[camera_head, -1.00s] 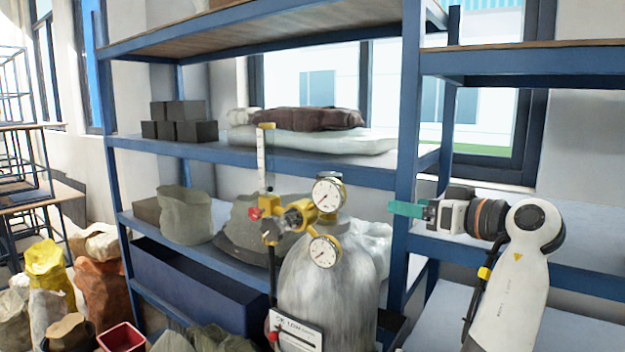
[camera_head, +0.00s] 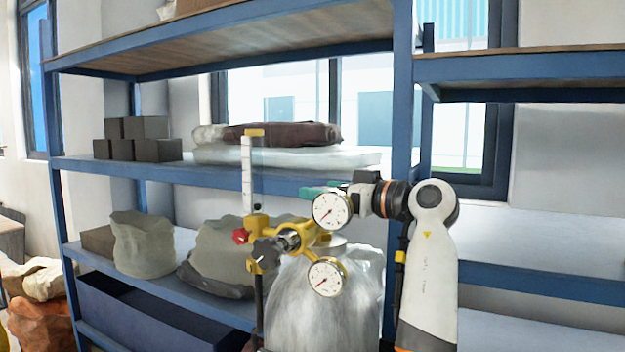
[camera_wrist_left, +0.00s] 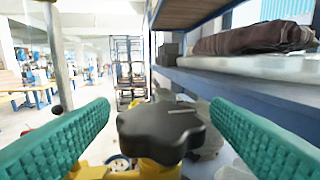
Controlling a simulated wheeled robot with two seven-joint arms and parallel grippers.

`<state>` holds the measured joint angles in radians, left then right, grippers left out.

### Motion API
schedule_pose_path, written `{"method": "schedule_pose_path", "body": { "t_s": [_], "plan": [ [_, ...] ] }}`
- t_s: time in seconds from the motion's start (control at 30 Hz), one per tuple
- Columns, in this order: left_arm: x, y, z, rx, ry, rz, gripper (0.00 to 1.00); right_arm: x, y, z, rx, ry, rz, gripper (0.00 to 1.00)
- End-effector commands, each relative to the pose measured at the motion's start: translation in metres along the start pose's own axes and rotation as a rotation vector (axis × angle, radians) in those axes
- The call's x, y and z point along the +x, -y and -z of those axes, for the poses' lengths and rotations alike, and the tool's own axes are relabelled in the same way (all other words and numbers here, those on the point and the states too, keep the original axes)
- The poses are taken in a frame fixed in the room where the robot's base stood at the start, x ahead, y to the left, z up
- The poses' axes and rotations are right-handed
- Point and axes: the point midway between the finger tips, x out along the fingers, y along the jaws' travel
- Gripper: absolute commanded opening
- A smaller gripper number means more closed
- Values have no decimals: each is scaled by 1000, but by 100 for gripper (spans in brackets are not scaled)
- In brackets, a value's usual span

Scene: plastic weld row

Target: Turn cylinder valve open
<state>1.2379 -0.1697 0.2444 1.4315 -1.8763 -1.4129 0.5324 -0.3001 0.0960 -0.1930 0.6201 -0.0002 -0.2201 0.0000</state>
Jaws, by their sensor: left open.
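A grey gas cylinder (camera_head: 310,312) stands in front of the shelf, with a yellow regulator and two white round gauges, the upper (camera_head: 330,210) and the lower (camera_head: 325,278). A dark lobed knob (camera_head: 265,253) sits at the regulator's left. My left gripper (camera_head: 318,191) is at the height of the upper gauge, its teal fingers partly hidden behind it. In the left wrist view the left gripper (camera_wrist_left: 160,128) is open. A black lobed knob (camera_wrist_left: 160,131) on a yellow body shows in the gap between the fingers, apart from both. I cannot tell whether both views show the same knob.
A blue shelf (camera_head: 190,178) stands close behind, with grey blocks (camera_head: 150,128), a dark bag (camera_head: 285,134) on a white sack (camera_head: 290,156), and grey sacks lower down. A clear flow tube (camera_head: 248,175) and a red knob (camera_head: 240,237) stand left of the gauges.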

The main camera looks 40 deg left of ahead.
Motion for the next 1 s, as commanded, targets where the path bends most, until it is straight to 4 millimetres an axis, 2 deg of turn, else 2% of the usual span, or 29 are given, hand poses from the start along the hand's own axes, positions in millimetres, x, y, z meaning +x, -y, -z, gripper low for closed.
{"method": "schedule_pose_path", "body": {
  "t_s": [0.03, 0.2, 0.57, 0.6, 0.87, 1.0],
  "plan": [
    [9, 0, -4, -1, -1, -1, 72, -7, -6, -2, 2, 1, -7, 36],
    [28, 0, -2, 0, 0, 0, 72, -14, -22, -6, 4, 5, -27, 36],
    [34, 0, 0, -1, 0, 2, 72, -15, -16, -4, -1, 4, -21, 36],
    [34, 0, 0, -1, 0, 1, 70, -15, -16, -4, -2, 3, -20, 36],
    [34, 0, 0, -1, 0, 2, 28, -15, -13, -4, -2, 3, -16, 36],
    [34, 0, 0, 0, 1, -3, 28, -15, -12, -3, -1, 3, -15, 36]
  ]
}}
